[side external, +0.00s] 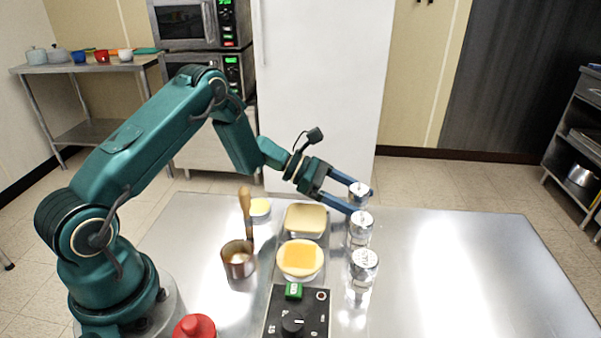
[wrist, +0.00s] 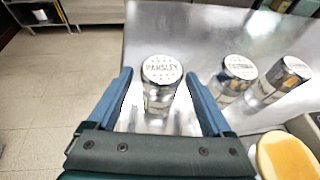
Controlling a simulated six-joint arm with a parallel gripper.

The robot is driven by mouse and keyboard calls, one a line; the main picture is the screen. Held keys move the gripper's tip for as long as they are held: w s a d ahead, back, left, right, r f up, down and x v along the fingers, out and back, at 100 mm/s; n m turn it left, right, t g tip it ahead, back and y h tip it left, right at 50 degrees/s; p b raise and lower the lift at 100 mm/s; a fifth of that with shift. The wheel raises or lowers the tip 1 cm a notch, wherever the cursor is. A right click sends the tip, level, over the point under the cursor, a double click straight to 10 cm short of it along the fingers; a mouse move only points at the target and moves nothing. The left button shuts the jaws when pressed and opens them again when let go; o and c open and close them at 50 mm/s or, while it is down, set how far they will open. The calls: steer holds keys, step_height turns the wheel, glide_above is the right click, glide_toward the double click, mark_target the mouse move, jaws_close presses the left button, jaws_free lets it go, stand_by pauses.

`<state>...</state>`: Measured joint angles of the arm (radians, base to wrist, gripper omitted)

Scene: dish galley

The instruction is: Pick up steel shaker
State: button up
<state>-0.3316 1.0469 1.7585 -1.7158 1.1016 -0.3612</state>
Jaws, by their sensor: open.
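Three shiny steel shakers with perforated lids stand in a row on the metal table. The far steel shaker (side external: 358,188), whose lid reads PARSLEY in the wrist view (wrist: 161,70), stands upright between the blue fingers of my gripper (side external: 357,199). My gripper (wrist: 159,76) is open, with a finger on each side of this shaker; I cannot tell whether either touches it. The middle shaker (side external: 361,222) and the near shaker (side external: 364,262) stand in front of it in the side view. In the wrist view they are at the right (wrist: 237,70) (wrist: 290,73).
A black knob panel (side external: 297,318) is in front. The table's right side (side external: 500,270) is clear.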

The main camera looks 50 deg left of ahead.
mark_target(360, 188)
jaws_close()
steer(key=shift+r, duration=0.2)
step_height(360, 188, up, 4)
steer(key=shift+f, duration=0.15)
steer(key=w+a+r+v, duration=0.1)
steer(key=w+r+v, duration=0.1)
steer(key=v, duration=1)
steer(key=s+d+r+n+g+h, duration=0.1)
steer(key=s+d+n+g+h, duration=0.7)
steer(key=s+d+n, duration=0.5)
steer(key=s+g, duration=0.1)
steer(key=g, duration=0.1)
steer(key=shift+s+g+h, duration=0.3)
steer(key=shift+s, duration=0.1)
